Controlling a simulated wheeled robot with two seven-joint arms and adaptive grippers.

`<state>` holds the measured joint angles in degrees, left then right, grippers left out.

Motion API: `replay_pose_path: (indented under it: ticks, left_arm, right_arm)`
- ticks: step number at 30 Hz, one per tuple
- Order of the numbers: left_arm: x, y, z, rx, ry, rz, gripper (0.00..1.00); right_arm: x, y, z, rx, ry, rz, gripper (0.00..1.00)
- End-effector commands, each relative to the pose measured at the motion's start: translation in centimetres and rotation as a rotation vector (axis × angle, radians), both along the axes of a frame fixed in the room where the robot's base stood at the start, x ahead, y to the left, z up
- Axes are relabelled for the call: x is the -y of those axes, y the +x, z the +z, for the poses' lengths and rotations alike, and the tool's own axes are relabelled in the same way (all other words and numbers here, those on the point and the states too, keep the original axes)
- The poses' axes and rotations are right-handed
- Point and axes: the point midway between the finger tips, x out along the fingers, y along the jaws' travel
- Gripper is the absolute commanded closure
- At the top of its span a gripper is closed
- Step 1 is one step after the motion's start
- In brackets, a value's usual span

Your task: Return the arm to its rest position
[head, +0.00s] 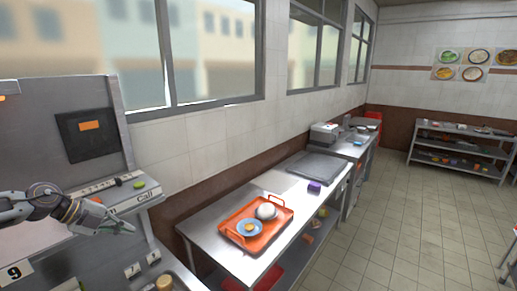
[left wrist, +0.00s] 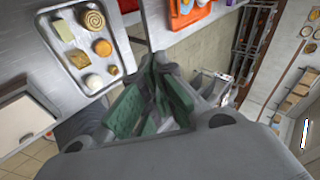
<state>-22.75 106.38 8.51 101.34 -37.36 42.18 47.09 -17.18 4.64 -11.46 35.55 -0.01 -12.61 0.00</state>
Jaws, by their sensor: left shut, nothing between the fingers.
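My left gripper (head: 122,226) comes in from the left edge in the head view, in front of a grey panel unit. Its fingers are shut and nothing is between them. In the left wrist view the fingers of the left gripper (left wrist: 158,100) show green pads close together. The gripper appears apart from the panel's ledge, which has a green button (head: 139,184) and the word "Call". My right gripper is not in view.
An orange tray (head: 279,214) with a white round item and a blue plate stands on the steel table (head: 203,228). A purple box (head: 314,187) sits farther back. The left wrist view shows a food tray (left wrist: 112,32). The tiled floor (head: 385,235) at right is clear.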

Motion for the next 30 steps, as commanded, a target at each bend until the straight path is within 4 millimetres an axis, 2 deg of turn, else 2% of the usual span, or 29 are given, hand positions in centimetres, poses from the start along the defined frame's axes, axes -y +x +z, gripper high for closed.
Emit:
replay_pose_path:
  ticks: [3, 16, 30]
  left_arm:
    - [0.7, 0.2, -1.2, 0.049, -0.074, 0.044, 1.0]
    - [2.1, 0.9, -4.1, 0.201, -0.28, 0.239, 1.0]
    - [2.2, 0.5, -7.5, 0.312, -0.454, 0.543, 1.0]
  right_arm:
    - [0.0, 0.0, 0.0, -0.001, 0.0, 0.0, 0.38]
    - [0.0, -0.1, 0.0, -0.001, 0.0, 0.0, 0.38]
    - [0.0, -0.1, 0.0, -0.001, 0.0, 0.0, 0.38]
